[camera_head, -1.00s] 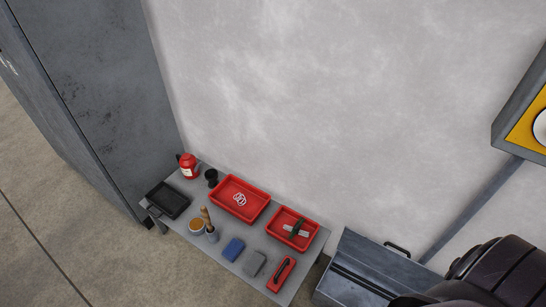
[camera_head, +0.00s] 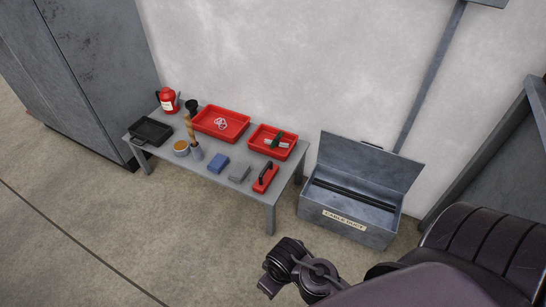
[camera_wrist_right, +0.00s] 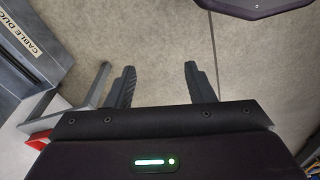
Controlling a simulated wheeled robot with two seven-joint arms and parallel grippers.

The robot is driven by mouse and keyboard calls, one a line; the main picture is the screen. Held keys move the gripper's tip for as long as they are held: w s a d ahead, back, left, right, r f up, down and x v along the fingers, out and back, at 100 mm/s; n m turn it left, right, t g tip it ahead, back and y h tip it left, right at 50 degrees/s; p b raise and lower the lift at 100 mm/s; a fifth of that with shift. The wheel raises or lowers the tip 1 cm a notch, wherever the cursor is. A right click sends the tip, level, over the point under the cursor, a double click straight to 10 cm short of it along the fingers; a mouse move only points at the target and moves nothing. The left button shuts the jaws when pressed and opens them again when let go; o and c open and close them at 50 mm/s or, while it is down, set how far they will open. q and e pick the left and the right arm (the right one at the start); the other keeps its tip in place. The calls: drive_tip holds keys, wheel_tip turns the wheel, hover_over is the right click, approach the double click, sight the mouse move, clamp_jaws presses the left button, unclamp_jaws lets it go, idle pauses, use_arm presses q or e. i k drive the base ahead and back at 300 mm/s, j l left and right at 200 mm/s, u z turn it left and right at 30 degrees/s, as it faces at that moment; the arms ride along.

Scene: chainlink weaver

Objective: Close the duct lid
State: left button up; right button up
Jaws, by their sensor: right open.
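The grey metal cable duct (camera_head: 345,224) stands on the floor against the wall, right of the table, with a label on its front. Dark bars lie inside. The duct's labelled front also shows at the upper left of the right wrist view (camera_wrist_right: 30,42). My right gripper (camera_wrist_right: 158,84) is open and empty, its two fingers apart over bare floor, in front of the duct and not touching it. My left gripper is not in view.
A low grey table (camera_head: 270,196) left of the duct holds red trays (camera_head: 222,124), a black tray (camera_head: 151,131), a red canister (camera_head: 168,100), a red-handled tool (camera_head: 265,178) and small blocks. A grey cabinet (camera_head: 85,75) stands at the left. The floor in front is clear.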

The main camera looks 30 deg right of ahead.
sight(363, 159)
drive_tip(key=z, duration=1.85)
drive_tip(key=i+j+u, duration=0.1)
drive_tip(key=i+u, duration=0.8)
drive_tip(key=k+l, duration=0.05)
drive_tip(key=k, duration=0.05)
